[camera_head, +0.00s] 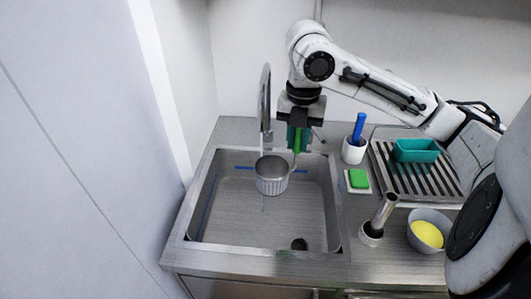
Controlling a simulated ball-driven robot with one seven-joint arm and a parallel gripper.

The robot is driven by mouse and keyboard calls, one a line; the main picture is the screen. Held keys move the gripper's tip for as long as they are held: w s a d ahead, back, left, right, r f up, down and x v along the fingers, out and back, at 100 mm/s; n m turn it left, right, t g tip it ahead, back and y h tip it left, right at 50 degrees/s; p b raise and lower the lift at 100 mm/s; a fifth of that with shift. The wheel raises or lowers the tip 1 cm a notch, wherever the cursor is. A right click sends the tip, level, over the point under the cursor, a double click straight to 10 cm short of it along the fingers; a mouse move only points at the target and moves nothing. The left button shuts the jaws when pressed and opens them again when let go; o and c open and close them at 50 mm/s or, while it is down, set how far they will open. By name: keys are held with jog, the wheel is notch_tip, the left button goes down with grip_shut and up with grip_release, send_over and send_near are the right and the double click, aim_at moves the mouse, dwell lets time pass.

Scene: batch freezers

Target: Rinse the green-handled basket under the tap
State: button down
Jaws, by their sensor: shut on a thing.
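My gripper (299,137) points down at the back right edge of the sink, shut on the green handle (297,141) of the basket. The basket (271,175) is a grey, ribbed, round cup and hangs upright over the sink basin (240,214). The metal tap (265,95) stands at the back of the sink, with its arched neck behind and above the basket. A pale streak shows between the tap and the basket; I cannot tell clearly whether it is running water. The basket's inside is too small to make out.
Right of the sink stand a white cup (354,156) with a blue-handled tool, a green sponge (359,179), a metal cylinder (379,214) and a bowl (427,221) with yellow contents. A teal tray (415,150) sits on the slatted rack (431,178). A wall closes the left side.

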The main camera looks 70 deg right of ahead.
dwell(0.4)
jog(key=s+a+r+p, duration=0.3)
jog(key=r, duration=0.1)
jog(key=shift+s+a, duration=0.25)
jog(key=shift+s, duration=0.1)
dwell(1.2)
